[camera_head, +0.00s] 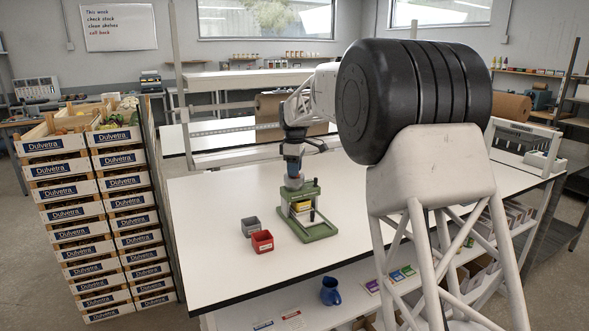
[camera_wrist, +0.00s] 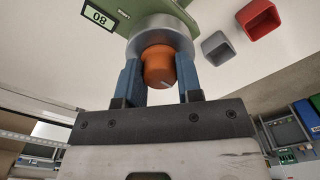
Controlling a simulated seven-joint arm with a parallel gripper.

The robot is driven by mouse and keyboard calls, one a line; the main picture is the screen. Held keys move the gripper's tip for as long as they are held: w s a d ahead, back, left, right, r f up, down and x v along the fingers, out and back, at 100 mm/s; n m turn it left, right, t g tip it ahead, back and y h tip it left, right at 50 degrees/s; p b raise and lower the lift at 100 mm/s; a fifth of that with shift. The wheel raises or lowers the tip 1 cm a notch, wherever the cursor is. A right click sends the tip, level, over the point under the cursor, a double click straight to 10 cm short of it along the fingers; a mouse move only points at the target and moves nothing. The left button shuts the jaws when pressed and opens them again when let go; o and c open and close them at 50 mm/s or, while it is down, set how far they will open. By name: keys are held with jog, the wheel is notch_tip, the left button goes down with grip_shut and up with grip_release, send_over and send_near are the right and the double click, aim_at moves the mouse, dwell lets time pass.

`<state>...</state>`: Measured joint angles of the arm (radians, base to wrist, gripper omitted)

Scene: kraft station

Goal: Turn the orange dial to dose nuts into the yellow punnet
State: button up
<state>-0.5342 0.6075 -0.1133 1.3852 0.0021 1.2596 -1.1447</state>
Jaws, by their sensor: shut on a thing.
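The orange dial (camera_wrist: 158,66) shows in the wrist view in front of a round grey housing (camera_wrist: 160,35), with a pale mark near its lower right edge. The two blue fingers of my gripper (camera_wrist: 159,78) stand on either side of the dial, shut on it. In the head view my gripper (camera_head: 294,168) is over the top of the green dispenser stand (camera_head: 318,233) and hides the dial. The yellow punnet (camera_head: 301,207) sits inside the stand, below the gripper. Its contents are not visible.
A red cup (camera_head: 262,241) and a grey cup (camera_head: 250,226) stand left of the dispenser on the white table (camera_head: 215,205). A small display (camera_wrist: 98,15) with digits is on the green body. Stacked crates (camera_head: 95,220) stand left of the table.

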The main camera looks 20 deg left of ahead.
jog(key=shift+m, duration=0.3)
jog(key=m, duration=0.8)
jog(key=shift+f, duration=0.1)
jog(key=m, duration=0.4)
jog(key=shift+s, duration=0.1)
jog(key=shift+m, duration=2.5)
jog(key=o, duration=0.9)
jog(key=shift+o, duration=0.2)
jog(key=shift+r, duration=0.25)
